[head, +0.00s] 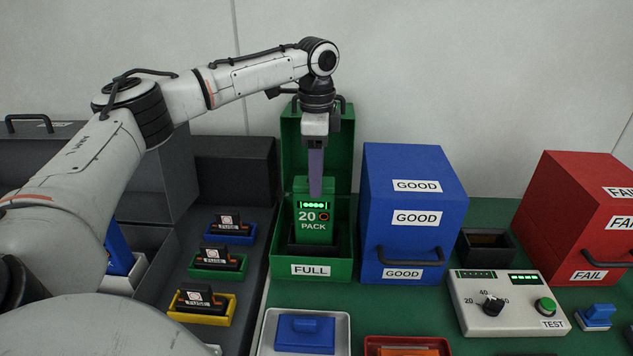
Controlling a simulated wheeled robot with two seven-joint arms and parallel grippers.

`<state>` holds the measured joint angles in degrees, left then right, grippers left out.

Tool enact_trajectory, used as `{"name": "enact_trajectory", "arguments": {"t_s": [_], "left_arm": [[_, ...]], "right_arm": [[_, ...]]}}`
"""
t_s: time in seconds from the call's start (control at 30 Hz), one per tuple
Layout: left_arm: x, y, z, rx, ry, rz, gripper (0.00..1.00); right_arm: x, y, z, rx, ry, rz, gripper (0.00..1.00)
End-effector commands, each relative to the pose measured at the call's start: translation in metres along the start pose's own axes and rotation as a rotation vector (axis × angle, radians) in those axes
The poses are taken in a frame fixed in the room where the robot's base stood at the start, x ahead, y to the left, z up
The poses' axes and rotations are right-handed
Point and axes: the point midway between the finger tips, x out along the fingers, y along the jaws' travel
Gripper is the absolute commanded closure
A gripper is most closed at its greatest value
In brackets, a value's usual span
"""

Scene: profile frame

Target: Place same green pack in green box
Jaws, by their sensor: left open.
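A green pack (314,226) marked "20" and "PACK" stands upright in a dark holder inside the open green box (312,270) labelled "FULL". A row of green lights shows on the pack's upper front. My left gripper (316,190) reaches down from above, with its fingers at the top of the pack. The gripper is open; the far finger is hidden, and I cannot tell whether the fingers touch the pack. My right gripper is not in view.
A closed blue box (415,180) labelled "GOOD" stands close on the right. A red "FAIL" box (575,215) is farther right.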

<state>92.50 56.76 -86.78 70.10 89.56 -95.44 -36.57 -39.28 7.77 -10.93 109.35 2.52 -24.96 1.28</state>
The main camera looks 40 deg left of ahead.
Motion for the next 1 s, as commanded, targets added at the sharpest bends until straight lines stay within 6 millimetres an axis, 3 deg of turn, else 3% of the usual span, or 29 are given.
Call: {"name": "enact_trajectory", "arguments": {"t_s": [0.2,0.43,0.6,1.0], "left_arm": [[-0.050,0.000,-0.001,0.000,0.003,-0.002,0.46],[-0.087,0.000,-0.001,0.001,0.002,-0.002,0.46],[-0.096,0.000,0.000,0.000,0.000,-0.001,0.46],[-0.097,0.000,0.000,0.000,-0.001,-0.001,0.46]], "right_arm": [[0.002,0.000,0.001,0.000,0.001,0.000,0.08],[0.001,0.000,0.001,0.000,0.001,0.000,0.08],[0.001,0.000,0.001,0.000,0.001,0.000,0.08],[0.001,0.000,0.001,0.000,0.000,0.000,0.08]]}}
